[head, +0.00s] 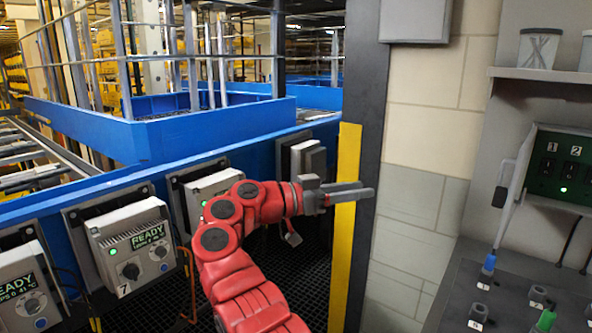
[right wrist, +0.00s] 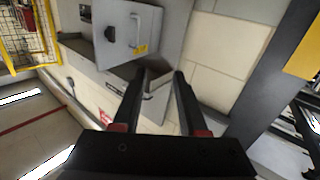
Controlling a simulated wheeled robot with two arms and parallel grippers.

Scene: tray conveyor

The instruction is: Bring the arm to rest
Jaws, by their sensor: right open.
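My right arm (head: 240,250) is red and comes up from the bottom of the head view, bent at the elbow. My right gripper (head: 368,190) points to the right, in front of the yellow strip and dark post. In the right wrist view its two dark fingers (right wrist: 160,75) stand apart with nothing between them. A grey box on the wall shows beyond the fingertips. My left gripper is not in view.
The blue conveyor frame (head: 200,120) runs along the left with several grey control boxes (head: 135,245) on its side. A dark post (head: 365,120) with a yellow strip (head: 345,230) stands behind the gripper. At right is a bench (head: 510,300) with a green panel (head: 560,165). Dark grating covers the floor.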

